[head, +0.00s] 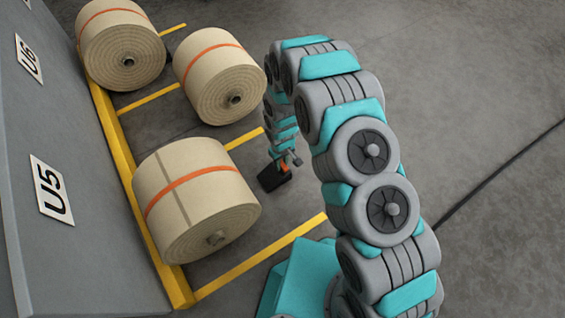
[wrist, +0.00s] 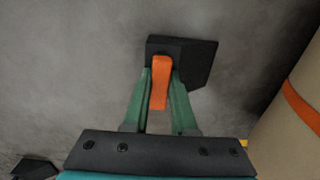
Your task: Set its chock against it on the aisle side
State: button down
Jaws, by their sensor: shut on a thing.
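My gripper (wrist: 160,85) is shut on the orange handle (wrist: 160,82) of a black wedge-shaped chock (wrist: 197,62). In the head view the chock (head: 272,179) hangs at the end of my arm, to the right of the near kraft roll (head: 180,195) by the U5 sign. A gap of floor shows between chock and roll in the head view. I cannot tell whether the chock touches the floor. A tan roll with an orange band (wrist: 285,125) shows at the right edge of the wrist view, apart from the chock.
Two more rolls lie further back, one (head: 220,78) in the middle and one (head: 122,50) near the U6 sign (head: 29,58). Yellow lines (head: 260,257) mark the bays along a grey wall (head: 70,240). A dark object (wrist: 35,169) sits at the wrist view's lower left. Open floor (head: 480,110) lies right.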

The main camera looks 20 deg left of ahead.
jog(key=c, duration=0.6)
grip_release()
jog(key=shift+c, duration=0.2)
jog(key=shift+r, duration=0.15)
jog(key=shift+r, duration=3.75)
